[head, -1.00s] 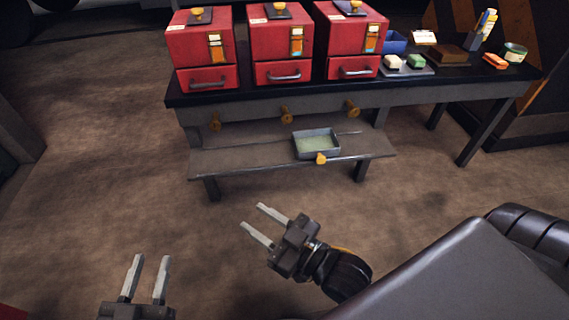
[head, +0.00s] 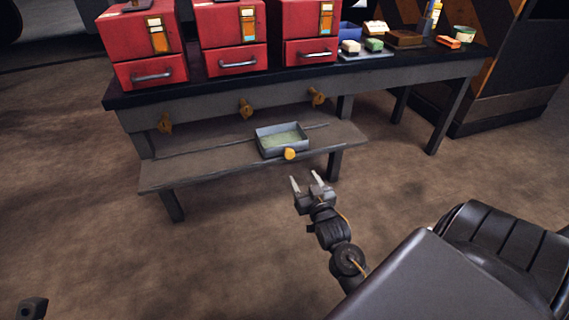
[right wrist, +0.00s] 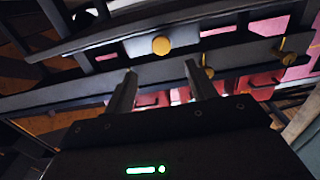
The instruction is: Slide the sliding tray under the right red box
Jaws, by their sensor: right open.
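The sliding tray (head: 258,142), a shallow grey metal tray with a pale greenish inside and a yellow knob (head: 290,154) in front, sits on the low shelf (head: 190,168). It lies below and slightly left of the right red box (head: 298,25), which stands on the bench top. My right gripper (head: 307,182) is open and empty, in front of the shelf and just below and right of the tray knob, apart from it. In the right wrist view a yellow knob (right wrist: 161,45) shows beyond the open fingers. Only a dark piece of what seems my left gripper shows at the bottom left; its fingers are hidden.
Two more red boxes, the middle one (head: 230,28) and the left one (head: 142,35), stand on the bench (head: 225,84). Brass knobs (head: 246,108) stick out of the bench front above the shelf. Small items crowd the bench's right end. The floor before the shelf is clear.

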